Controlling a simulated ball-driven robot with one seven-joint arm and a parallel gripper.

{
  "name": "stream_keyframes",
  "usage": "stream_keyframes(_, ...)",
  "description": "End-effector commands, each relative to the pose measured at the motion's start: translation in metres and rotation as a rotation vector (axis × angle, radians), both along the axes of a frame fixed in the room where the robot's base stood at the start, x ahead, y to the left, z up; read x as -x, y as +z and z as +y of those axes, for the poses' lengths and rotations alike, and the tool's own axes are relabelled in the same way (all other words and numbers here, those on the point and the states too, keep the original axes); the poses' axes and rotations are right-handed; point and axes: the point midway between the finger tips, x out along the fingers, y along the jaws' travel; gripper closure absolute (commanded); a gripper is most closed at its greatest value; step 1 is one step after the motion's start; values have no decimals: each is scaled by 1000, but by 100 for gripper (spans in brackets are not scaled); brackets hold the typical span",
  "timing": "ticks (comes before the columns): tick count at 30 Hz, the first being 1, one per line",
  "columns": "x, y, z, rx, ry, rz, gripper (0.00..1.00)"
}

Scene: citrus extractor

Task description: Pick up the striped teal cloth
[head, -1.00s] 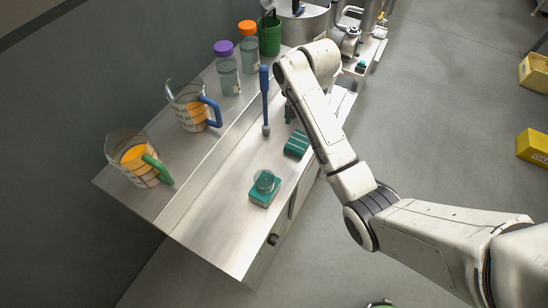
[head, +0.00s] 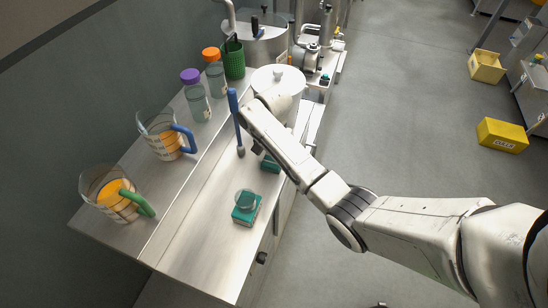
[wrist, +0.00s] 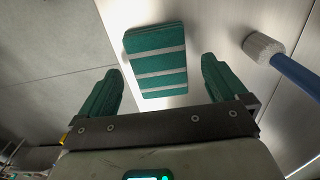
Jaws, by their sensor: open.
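The striped teal cloth (wrist: 156,62) lies flat on the steel worktop, teal with pale stripes. In the head view, my arm partly hides the cloth (head: 268,163). My gripper (wrist: 161,74) is open and empty, its two teal fingers on either side of the cloth's near part in the wrist view. The fingers do not visibly touch it, and I cannot tell the height gap. In the head view the fingers are mostly hidden behind my own wrist.
A clear glass piece sits on another teal block (head: 246,213) nearer the front. Measuring jugs (head: 168,140) and bottles (head: 196,98) line the back.

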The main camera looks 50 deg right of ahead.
Motion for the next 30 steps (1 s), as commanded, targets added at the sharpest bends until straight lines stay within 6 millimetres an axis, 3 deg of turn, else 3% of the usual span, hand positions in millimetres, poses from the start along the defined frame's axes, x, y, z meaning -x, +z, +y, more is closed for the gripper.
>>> stream_keyframes(4, 0, -12, 0, -1, 0, 0, 1)
stream_keyframes(11, 0, -13, 0, 0, 0, -1, 1)
stream_keyframes(30, 0, -12, 0, 0, 1, -1, 61)
